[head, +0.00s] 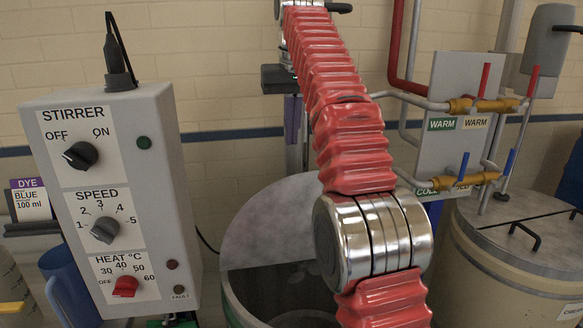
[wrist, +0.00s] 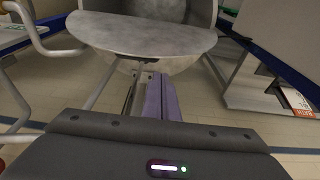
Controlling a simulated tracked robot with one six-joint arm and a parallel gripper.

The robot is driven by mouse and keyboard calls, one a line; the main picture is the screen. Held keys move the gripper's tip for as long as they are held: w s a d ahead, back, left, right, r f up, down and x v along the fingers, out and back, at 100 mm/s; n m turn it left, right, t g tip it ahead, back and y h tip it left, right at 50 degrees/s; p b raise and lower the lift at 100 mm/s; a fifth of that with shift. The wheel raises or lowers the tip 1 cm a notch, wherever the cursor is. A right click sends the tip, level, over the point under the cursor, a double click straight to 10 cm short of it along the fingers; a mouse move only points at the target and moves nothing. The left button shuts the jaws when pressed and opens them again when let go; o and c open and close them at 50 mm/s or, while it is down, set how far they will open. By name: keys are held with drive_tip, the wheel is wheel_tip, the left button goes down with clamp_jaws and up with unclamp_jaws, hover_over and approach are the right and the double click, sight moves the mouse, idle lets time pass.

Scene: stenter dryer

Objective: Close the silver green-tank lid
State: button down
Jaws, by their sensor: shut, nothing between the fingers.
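The silver lid (head: 272,222) of the green-rimmed tank (head: 232,300) stands raised, its curved edge up, with the tank mouth open below. In the wrist view the lid (wrist: 145,36) is a grey half-disc with its curved edge towards me. My gripper (head: 292,145) points down near the lid's upper edge, partly hidden by my red arm. Its purple fingers (wrist: 155,82) are shut and empty in the wrist view, their tips close to the lid's curved edge. I cannot tell whether they touch it. My arm hides the right part of the lid and tank.
A stirrer control box (head: 105,190) stands at left, with a blue jug (head: 68,285) and a dye pack (head: 31,203) beside it. A second tank (head: 520,250) with a closed lid stands at right. Pipes with yellow valves (head: 480,105) run above it.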

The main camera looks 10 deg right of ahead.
drive_tip(key=shift+f, duration=0.2)
drive_tip(key=shift+x, duration=4.85)
drive_tip(key=shift+w, duration=0.1)
drive_tip(key=shift+d, duration=0.2)
drive_tip(key=shift+a, duration=0.15)
drive_tip(key=shift+r, duration=0.1)
drive_tip(key=shift+s, duration=0.3)
